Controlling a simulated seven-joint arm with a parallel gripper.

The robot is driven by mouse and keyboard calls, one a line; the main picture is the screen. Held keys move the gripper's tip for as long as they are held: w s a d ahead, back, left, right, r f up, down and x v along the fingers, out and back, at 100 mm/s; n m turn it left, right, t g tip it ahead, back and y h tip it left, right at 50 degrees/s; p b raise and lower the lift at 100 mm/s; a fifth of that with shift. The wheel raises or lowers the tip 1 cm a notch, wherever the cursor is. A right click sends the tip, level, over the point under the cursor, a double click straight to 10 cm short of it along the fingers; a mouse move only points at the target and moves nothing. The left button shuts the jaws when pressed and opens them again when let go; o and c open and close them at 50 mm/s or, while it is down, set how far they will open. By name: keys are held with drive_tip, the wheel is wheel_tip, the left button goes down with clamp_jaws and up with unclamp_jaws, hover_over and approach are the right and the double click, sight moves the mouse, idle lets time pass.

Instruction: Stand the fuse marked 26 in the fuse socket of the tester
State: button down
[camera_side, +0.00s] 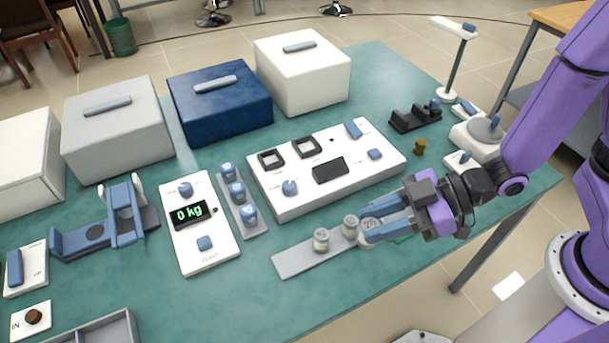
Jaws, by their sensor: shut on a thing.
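My gripper (369,231) is at the right end of a grey strip (296,262). It is shut on a pale, short round fuse, mostly hidden between the blue fingers. I cannot read its mark or tell whether it has left the strip. Two similar silvery fuses stand upright on the strip to the left of my gripper, one at the left (320,240) and one nearer (350,226). Their marks are too small to read. A white box that looks like the tester (268,195) lies behind, with two black square frames, a dark display and blue knobs. I cannot tell which part is the fuse socket.
A scale (222,246) reading 0 kg and a grey tray (256,233) of blue-topped pieces stand left of the tester. Boxy furnaces (220,105) line the back. A black rack (415,122) and small brass piece (420,147) lie at right.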

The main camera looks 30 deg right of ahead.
drive_tip(key=w+d+r+m+t+h, duration=0.1)
drive_tip(key=w+r+m+t, duration=0.1)
drive_tip(key=w, duration=0.8)
drive_tip(key=w+d+r+m+t+h, duration=0.1)
drive_tip(key=w+r+m+t+h, duration=0.1)
drive_tip(key=w, duration=0.9)
drive_tip(key=w+a+f, duration=0.2)
drive_tip(key=w+f, duration=0.1)
drive_tip(key=w+a+f, duration=0.1)
drive_tip(key=w+f, duration=0.1)
drive_tip(key=w, duration=0.2)
drive_tip(key=w+a+f, duration=0.2)
drive_tip(key=w+f, duration=0.1)
drive_tip(key=w, duration=0.1)
drive_tip(key=shift+a+f, duration=0.3)
drive_tip(key=shift+f, duration=0.05)
drive_tip(key=shift+w+a+f, duration=0.2)
drive_tip(key=shift+w+f, duration=0.3)
drive_tip(key=shift+f, duration=1.65)
drive_tip(key=shift+f, duration=0.15)
drive_tip(key=c, duration=0.8)
unclamp_jaws()
